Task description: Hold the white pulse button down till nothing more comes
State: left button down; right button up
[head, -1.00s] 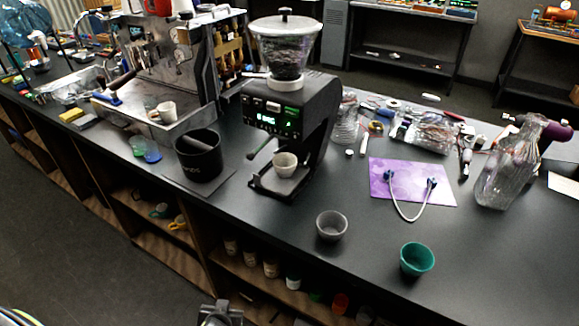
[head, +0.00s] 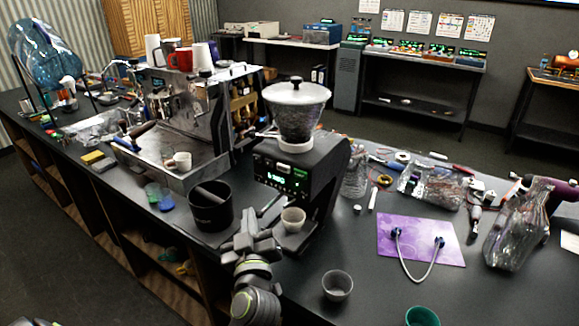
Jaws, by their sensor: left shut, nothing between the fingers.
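The black grinder (head: 325,175) stands on the counter with a clear hopper (head: 294,115) under a pale lid. Its front panel (head: 280,175) has a lit green display and small buttons. The white pulse button is too small to pick out for certain. My left gripper (head: 262,218) is shut and empty, just in front of the grinder, below the panel and left of the cup. It appears apart from the panel. My right gripper is not in view.
A black knock bin (head: 210,207) stands left of my left gripper. A grey cup (head: 337,286) and a green cup (head: 422,316) stand to the front right. A purple mat (head: 450,250) with a cable lies right of the grinder. The espresso machine (head: 195,115) is at left.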

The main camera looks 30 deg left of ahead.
aim_at(283, 168)
pick_arm(q)
jog(key=shift+n+t+y, duration=0.5)
jog(key=shift+n+y, duration=0.1)
jog(key=shift+n, duration=0.2)
jog(key=r, duration=0.3)
jog(key=d+r, duration=0.1)
jog(key=r, duration=0.1)
jog(key=shift+s+r, duration=0.15)
jog(key=shift+r, duration=0.15)
jog(key=shift+w+d+b, duration=0.2)
jog(key=shift+w, duration=2)
jog(key=shift+w+d+b, duration=0.15)
jog(key=shift+w, duration=2.05)
